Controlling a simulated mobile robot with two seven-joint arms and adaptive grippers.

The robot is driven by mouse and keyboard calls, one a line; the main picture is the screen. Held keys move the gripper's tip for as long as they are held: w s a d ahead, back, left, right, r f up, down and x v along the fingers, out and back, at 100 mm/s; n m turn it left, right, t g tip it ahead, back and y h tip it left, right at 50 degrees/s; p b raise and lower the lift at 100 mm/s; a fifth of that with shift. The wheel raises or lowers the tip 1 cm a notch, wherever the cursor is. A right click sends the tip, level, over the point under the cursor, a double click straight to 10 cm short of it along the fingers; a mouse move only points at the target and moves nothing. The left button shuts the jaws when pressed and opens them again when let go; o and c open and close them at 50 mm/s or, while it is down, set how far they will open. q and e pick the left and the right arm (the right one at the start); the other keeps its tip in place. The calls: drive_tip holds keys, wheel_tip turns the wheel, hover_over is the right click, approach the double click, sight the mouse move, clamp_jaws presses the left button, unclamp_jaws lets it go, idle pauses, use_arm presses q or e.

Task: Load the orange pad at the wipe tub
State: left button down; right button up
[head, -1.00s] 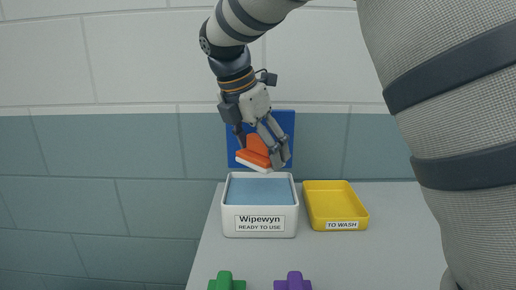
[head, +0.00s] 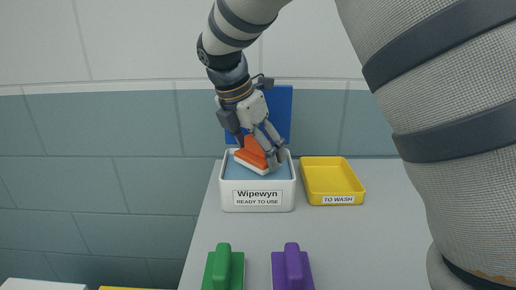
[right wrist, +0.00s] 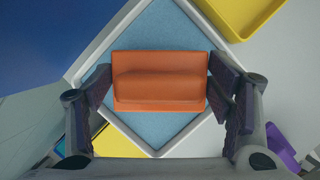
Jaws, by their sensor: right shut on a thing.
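The orange pad (head: 254,155) has a white underside and an orange grip block on top. My right gripper (head: 255,142) is shut on it, with a finger at each end of the block in the right wrist view (right wrist: 160,85). The wipe tub (head: 257,208) is white, labelled "Wipewyn READY TO USE", with a blue surface inside. The pad is over the blue surface, inside the tub's outline in the head view and turned relative to the tub in the wrist view. I cannot tell whether it touches the blue surface. My left gripper is not in view.
A yellow tray (head: 333,181) labelled "TO WASH" stands right of the tub. A green pad (head: 223,270) and a purple pad (head: 292,270) lie at the front. A blue panel (head: 284,105) stands behind the tub. The grey counter (head: 390,215) is clear on the right.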

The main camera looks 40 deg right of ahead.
drive_tip(key=shift+f, duration=0.6)
idle(1.3)
drive_tip(key=shift+r, duration=0.1)
drive_tip(key=shift+r, duration=3.45)
